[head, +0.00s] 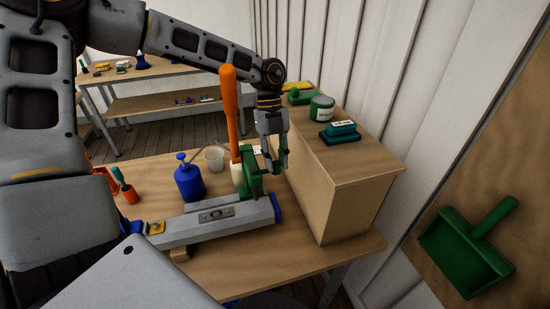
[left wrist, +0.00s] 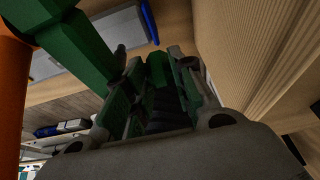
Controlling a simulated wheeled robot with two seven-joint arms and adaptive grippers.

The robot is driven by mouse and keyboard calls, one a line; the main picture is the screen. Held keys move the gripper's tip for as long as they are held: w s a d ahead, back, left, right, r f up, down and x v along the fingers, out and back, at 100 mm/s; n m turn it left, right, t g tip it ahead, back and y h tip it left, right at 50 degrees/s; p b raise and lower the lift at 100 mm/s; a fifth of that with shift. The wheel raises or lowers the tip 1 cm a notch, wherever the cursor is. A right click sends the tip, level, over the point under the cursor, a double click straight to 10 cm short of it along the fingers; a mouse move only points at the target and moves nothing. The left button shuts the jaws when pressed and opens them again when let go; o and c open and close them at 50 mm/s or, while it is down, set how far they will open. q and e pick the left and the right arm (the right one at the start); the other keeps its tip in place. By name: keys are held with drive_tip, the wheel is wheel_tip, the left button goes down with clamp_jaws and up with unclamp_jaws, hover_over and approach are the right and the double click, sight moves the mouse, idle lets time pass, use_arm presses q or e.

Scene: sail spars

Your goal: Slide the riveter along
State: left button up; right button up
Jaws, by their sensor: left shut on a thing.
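The riveter has a green body (head: 254,181) and a long upright orange handle (head: 230,112). It stands on the grey spar (head: 200,227), near the spar's blue-capped right end (head: 276,208). My left gripper (head: 277,168) is just right of the handle, pointing down, shut on a green part of the riveter. In the left wrist view, my left gripper (left wrist: 150,75) has a green part between its fingers. The green body (left wrist: 75,45) and orange handle (left wrist: 12,95) show at the left there. The exact contact is partly hidden. My right gripper is not in view.
A wooden cabinet (head: 345,200) stands close to the right of my left gripper, with a green tin (head: 322,108) and a teal block on top. A blue oil can (head: 189,182) and a pale cup (head: 214,158) stand behind the spar. A green dustpan (head: 465,250) hangs at the right.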

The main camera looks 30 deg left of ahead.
use_arm(q)
drive_tip(key=shift+s+f, duration=0.1)
drive_tip(key=shift+s+a+p, duration=0.35)
drive_tip(key=shift+s+a, duration=1.2)
drive_tip(key=shift+s, duration=0.25)
drive_tip(key=shift+s+a+p, duration=0.65)
drive_tip(key=shift+s+a, duration=0.65)
drive_tip(key=shift+s, duration=0.3)
drive_tip(key=o, duration=0.9)
drive_tip(key=shift+o, duration=0.7)
drive_tip(key=shift+w, duration=0.1)
drive_tip(key=v, duration=1.2)
